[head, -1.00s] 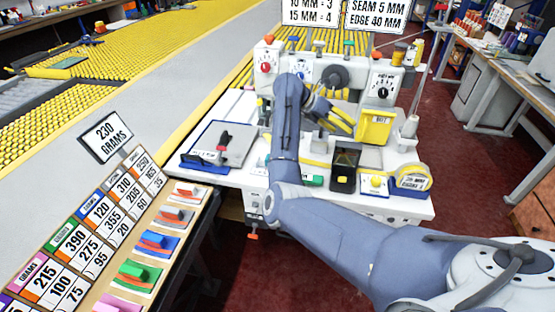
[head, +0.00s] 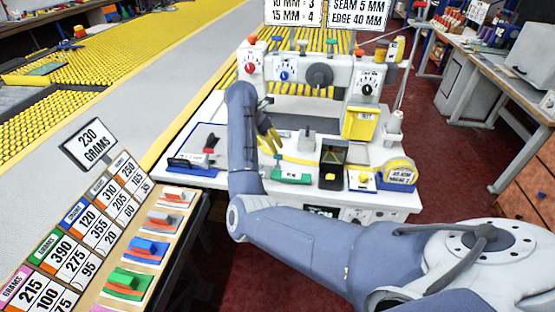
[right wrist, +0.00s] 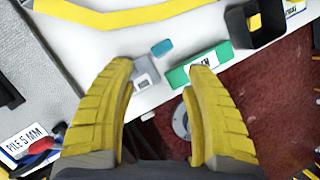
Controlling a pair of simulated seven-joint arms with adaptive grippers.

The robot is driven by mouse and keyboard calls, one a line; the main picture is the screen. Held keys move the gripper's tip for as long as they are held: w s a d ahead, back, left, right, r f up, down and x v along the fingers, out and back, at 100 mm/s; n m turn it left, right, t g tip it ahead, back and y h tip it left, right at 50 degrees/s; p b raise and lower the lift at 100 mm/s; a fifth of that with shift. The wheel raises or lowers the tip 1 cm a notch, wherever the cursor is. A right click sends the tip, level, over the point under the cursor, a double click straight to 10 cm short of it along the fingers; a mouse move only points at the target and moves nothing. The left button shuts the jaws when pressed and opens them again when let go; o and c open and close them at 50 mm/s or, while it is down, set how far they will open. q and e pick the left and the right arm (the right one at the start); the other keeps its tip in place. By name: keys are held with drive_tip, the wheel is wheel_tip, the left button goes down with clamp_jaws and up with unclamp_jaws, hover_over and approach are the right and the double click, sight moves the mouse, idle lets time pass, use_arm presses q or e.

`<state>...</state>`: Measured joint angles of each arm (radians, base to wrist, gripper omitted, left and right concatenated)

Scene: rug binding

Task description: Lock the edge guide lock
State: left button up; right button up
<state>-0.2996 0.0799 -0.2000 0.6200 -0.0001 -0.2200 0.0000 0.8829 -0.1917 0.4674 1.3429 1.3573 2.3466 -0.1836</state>
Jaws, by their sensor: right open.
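My right gripper (head: 270,142) has yellow fingers and is over the left-middle of the white machine table (head: 300,197). In the right wrist view the gripper (right wrist: 160,70) is open, with nothing held. A small grey block (right wrist: 146,72) and a teal piece (right wrist: 162,48) lie beyond and between its fingertips. A green block with a white label (right wrist: 198,66) is just beyond the right fingertip; it also shows in the head view (head: 291,177). I cannot tell which part is the edge guide lock. My left gripper is not in view.
A black box (head: 332,165), a yellow tape roll (head: 397,173) and a yellow bin (head: 361,123) stand to the right. A grey plate with a red-and-black handle (head: 208,150) is left. Dials line the machine's back. A sign reads SEAM 5 MM, EDGE 40 MM (head: 356,14).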

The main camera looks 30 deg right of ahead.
sight(276, 156)
drive_tip(key=x, duration=1)
drive_tip(key=shift+f, duration=0.15)
drive_tip(key=shift+o, duration=0.3)
